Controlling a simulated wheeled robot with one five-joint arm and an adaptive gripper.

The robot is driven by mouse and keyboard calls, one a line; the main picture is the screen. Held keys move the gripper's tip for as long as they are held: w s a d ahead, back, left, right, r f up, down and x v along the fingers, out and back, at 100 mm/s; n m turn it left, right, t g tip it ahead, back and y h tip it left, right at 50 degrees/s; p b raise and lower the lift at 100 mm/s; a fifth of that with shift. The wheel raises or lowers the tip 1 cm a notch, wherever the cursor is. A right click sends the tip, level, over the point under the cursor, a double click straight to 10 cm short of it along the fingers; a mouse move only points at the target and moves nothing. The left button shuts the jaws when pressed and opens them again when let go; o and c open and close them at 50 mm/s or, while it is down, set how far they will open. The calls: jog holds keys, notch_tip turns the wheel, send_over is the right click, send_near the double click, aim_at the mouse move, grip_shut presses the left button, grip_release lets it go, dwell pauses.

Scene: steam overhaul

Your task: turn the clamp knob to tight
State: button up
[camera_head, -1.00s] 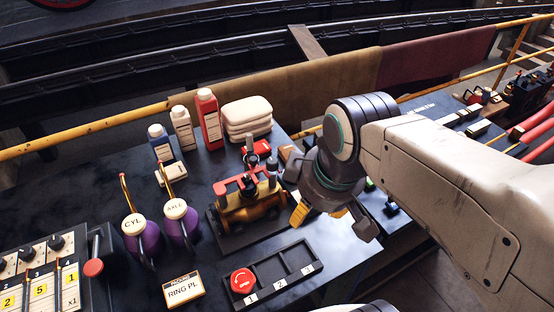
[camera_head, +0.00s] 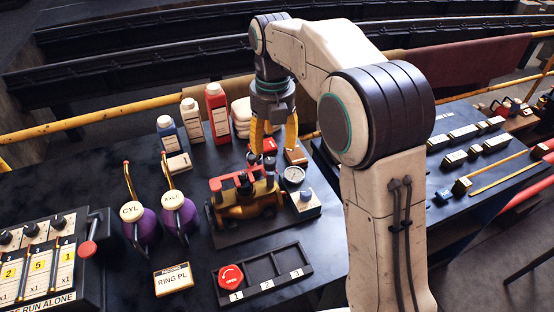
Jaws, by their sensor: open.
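A brass fixture (camera_head: 245,201) with red clamp bars (camera_head: 232,182) sits on a dark base on the black bench. Small dark knobs (camera_head: 270,163) stand on posts at its back right. I take one of these as the clamp knob, but cannot tell which or how it is turned. My gripper (camera_head: 274,150) points down with its yellow fingers apart, just above and behind the knobs in the picture. Nothing shows held between the fingers. Whether a finger touches a knob cannot be told.
A gauge (camera_head: 293,175) and a block with a grey-blue knob (camera_head: 305,194) stand right of the fixture. Bottles (camera_head: 217,112) and folded cloths (camera_head: 240,117) are behind. Purple oil cans (camera_head: 179,215) stand left. A three-slot tray (camera_head: 263,275) lies in front.

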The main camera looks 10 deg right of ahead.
aim_at(270, 160)
jog(key=shift+w+a+f+n, duration=0.15)
jog(key=shift+w+f+n, duration=0.4)
jog(key=shift+n, duration=0.35)
jog(key=shift+w+f+n, duration=0.2)
jog(key=shift+f+n, duration=0.05)
jog(key=shift+n, duration=0.15)
jog(key=shift+f, duration=3.5)
grip_shut()
